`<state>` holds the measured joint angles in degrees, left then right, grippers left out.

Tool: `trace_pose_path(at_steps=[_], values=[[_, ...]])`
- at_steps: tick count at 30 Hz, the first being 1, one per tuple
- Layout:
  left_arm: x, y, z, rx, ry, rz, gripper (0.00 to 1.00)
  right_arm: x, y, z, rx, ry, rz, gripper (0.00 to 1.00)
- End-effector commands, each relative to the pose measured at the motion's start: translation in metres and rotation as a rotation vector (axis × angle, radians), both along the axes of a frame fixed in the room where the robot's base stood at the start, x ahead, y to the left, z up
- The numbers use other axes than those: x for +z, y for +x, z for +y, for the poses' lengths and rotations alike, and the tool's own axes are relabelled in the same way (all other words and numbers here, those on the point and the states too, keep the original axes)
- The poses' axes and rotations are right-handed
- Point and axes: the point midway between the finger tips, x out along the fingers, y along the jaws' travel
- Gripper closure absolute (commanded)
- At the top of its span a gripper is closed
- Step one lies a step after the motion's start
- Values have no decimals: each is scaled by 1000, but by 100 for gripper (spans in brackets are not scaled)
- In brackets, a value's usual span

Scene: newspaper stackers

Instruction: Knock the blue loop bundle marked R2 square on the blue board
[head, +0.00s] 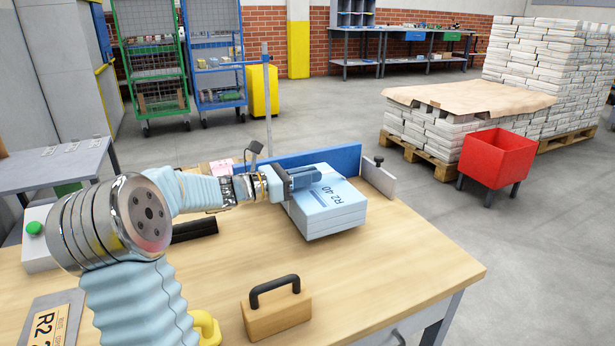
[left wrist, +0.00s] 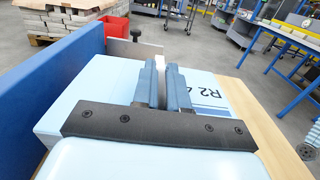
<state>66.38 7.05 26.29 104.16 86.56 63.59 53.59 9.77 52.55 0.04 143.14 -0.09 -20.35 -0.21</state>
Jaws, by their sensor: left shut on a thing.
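The light blue bundle (head: 328,212), marked "R2 40", lies at the back of the wooden table, in front of the upright blue board (head: 345,160). In the head view it sits at an angle to the board. My left gripper (head: 303,177) is over its top and shut on it, seemingly by its loop, which the fingers mostly hide. In the left wrist view the fingers (left wrist: 163,82) are close together over the bundle (left wrist: 95,92), with the blue board (left wrist: 50,80) along the left. I cannot tell whether bundle and board touch. My right gripper is out of view.
A metal stop (head: 377,180) with a black knob stands at the board's right end. A wooden block (head: 275,314) with a black handle stands at the table's front. A black bar (head: 195,230) lies behind my left arm. The table's right side is clear.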

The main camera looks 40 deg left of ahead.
Motion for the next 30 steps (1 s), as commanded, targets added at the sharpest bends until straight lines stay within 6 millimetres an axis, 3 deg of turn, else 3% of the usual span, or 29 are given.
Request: trace_pose_path(at_steps=[1, 15, 30], values=[[12, 0, -1, -2, 1, -7, 100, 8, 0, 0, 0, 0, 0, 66], [46, 0, -1, -2, 1, -7, 100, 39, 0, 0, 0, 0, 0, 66], [48, 0, -1, -1, 0, -7, 100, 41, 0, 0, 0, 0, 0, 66]])
